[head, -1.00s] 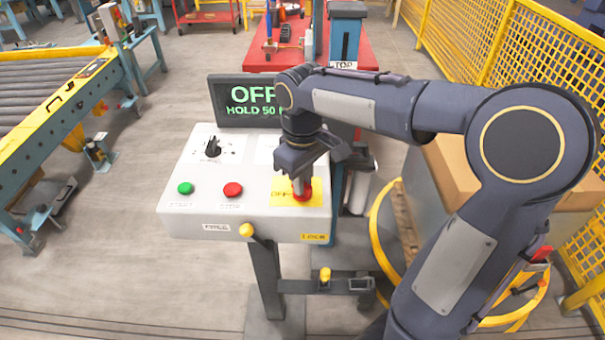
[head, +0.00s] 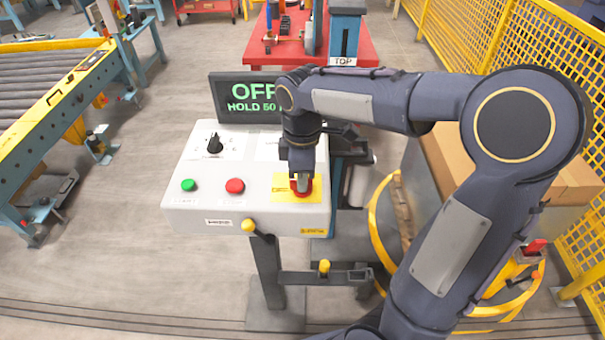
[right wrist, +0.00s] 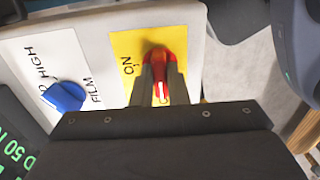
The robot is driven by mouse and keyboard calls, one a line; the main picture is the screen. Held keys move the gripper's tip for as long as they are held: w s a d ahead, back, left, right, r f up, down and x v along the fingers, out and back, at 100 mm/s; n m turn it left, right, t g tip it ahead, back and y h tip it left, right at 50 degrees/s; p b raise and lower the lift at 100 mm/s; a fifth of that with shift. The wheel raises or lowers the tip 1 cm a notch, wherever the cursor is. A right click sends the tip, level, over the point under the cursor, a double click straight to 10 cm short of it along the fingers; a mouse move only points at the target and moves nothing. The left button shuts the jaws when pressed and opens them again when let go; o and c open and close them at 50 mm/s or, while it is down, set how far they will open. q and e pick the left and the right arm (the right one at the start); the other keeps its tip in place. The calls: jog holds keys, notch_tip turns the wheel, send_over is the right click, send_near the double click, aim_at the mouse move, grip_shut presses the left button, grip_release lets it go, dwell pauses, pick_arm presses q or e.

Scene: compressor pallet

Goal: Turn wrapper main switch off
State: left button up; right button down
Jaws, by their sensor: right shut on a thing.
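The red main switch (head: 297,190) sits on a yellow plate (head: 283,182) at the right of the grey control box (head: 190,205). My right gripper (head: 301,181) comes down on it from above and is shut on its knob. In the right wrist view, both fingertips close around the red knob (right wrist: 157,56), which has a white mark. The word ON shows on the plate there, left of the knob. The display (head: 245,98) behind the box reads OFF and HOLD 50, its right end hidden by my arm. My left gripper is not in view.
A black selector knob (head: 214,144), a green button (head: 188,185) and a red button (head: 235,186) are left of the switch. A blue knob (right wrist: 64,96) shows in the right wrist view. A roller conveyor (head: 50,75) stands left and yellow fencing (head: 470,40) right.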

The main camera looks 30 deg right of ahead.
dwell(0.4)
jog(key=c, duration=1.4)
grip_release()
jog(key=shift+c, duration=0.2)
notch_tip(320, 180, up, 8)
jog(key=shift+f, duration=0.1)
jog(key=s+a+f+m+t+y, duration=0.2)
jog(key=s+f+m, duration=0.1)
jog(key=s+m, duration=0.3)
jog(key=s+a+f+m+t+y, duration=0.1)
jog(key=s+a+f+m+t, duration=0.1)
jog(key=s+m, duration=0.5)
jog(key=s+f+t, duration=0.1)
jog(key=s+f, duration=0.1)
jog(key=s, duration=0.1)
jog(key=shift+s+a+t+y, duration=0.15)
jog(key=shift+s+t+y, duration=0.15)
jog(key=shift+s+y, duration=0.1)
